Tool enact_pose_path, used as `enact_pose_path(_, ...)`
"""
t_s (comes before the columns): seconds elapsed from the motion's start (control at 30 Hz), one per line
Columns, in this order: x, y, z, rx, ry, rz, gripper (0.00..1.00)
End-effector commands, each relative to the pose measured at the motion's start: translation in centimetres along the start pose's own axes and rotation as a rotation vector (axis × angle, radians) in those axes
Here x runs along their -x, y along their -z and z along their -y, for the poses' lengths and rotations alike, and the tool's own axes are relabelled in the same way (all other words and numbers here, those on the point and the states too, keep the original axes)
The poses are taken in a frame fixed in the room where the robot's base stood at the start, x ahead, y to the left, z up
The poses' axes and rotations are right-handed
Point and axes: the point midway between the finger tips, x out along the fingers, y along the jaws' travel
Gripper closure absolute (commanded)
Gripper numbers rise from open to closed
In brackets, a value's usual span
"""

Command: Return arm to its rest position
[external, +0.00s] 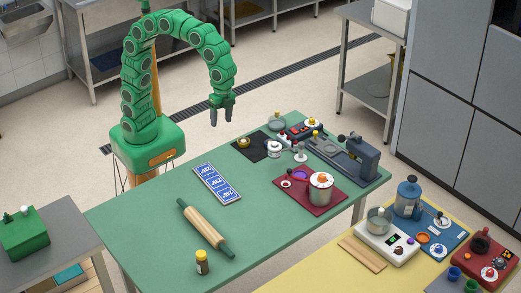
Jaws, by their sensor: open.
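My green arm rises from its base at the far left edge of the green table (150,215) and arches over to the right. My gripper (221,117) hangs at the end of the arm, pointing down, above the far edge of the table. It is open and I see nothing between its fingers. It is apart from the tabletop and from the things on it.
A blue-and-white panel (217,184), a rolling pin (204,227) and a small brown jar (202,262) lie or stand on the table. A red mat (287,199) with a pot (320,186) and a grey device (358,160) stand at right. The table's left part is clear.

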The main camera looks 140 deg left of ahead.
Motion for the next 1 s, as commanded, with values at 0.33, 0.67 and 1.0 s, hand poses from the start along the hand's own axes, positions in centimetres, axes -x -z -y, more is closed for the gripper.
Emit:
enact_pose_path(0.33,-0.4,-6.5,-7.9,-0.007,0.005,0.019,0.39)
enact_pose_path(0.67,-1.8,-13.5,-13.2,0.004,0.012,0.032,0.39)
enact_pose_path(1.0,-4.9,-24.1,-14.8,0.023,0.074,0.139,0.39)
